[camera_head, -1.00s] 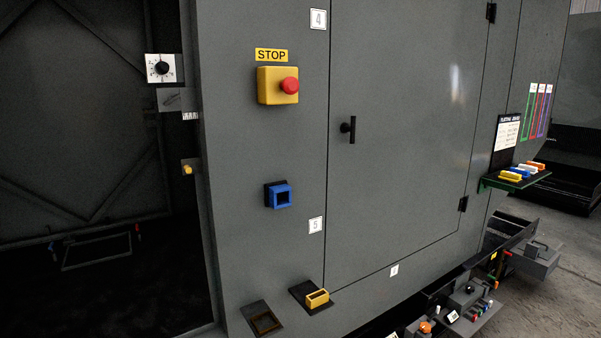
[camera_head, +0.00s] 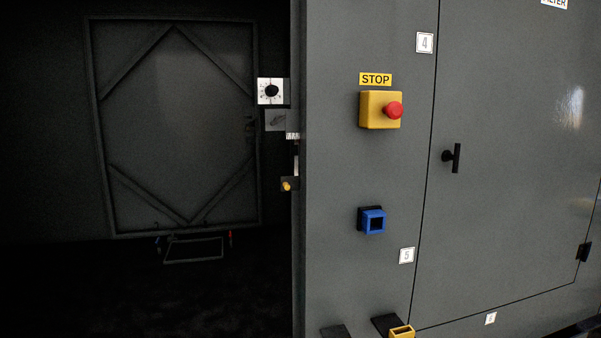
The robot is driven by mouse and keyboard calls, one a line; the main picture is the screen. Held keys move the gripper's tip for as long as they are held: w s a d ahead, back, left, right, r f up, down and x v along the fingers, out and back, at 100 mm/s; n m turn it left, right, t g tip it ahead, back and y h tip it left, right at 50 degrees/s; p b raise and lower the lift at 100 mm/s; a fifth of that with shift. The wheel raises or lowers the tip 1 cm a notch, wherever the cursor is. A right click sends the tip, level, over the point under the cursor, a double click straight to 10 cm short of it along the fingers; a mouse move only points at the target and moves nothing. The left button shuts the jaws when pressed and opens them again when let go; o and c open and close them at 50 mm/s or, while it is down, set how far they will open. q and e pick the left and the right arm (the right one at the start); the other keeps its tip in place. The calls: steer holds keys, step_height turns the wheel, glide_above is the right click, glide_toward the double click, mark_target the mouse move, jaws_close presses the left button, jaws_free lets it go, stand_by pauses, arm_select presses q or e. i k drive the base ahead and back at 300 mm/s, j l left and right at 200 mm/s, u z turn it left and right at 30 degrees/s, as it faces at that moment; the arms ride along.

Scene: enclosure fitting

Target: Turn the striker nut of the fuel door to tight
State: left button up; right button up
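A grey door panel with a black T-shaped handle (camera_head: 455,157) is shut on the enclosure at the right. I see no label that names the fuel door. A small yellow knob-like part (camera_head: 287,186) sits on a bracket at the edge of the dark opening. I cannot tell whether it is the striker nut. Above it are a white dial plate with a black knob (camera_head: 271,91) and a grey plate with a small lever (camera_head: 279,120).
A yellow stop box with a red button (camera_head: 394,110) sticks out from the grey wall. Below it are a blue square socket (camera_head: 373,220) and a yellow holder (camera_head: 402,331). A dark braced panel (camera_head: 180,120) stands in the dark space at left, with a low frame (camera_head: 194,250) before it.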

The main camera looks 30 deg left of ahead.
mark_target(277, 120)
steer(key=j+u, duration=0.1)
steer(key=u, duration=0.25)
steer(key=j+u, duration=0.1)
steer(key=u, duration=0.3)
steer(key=j+u, duration=0.1)
steer(key=u, duration=0.25)
steer(key=i+l+u, duration=0.2)
steer(key=l, duration=0.45)
steer(key=l+u, duration=0.15)
steer(key=l, duration=0.5)
steer(key=k, duration=0.05)
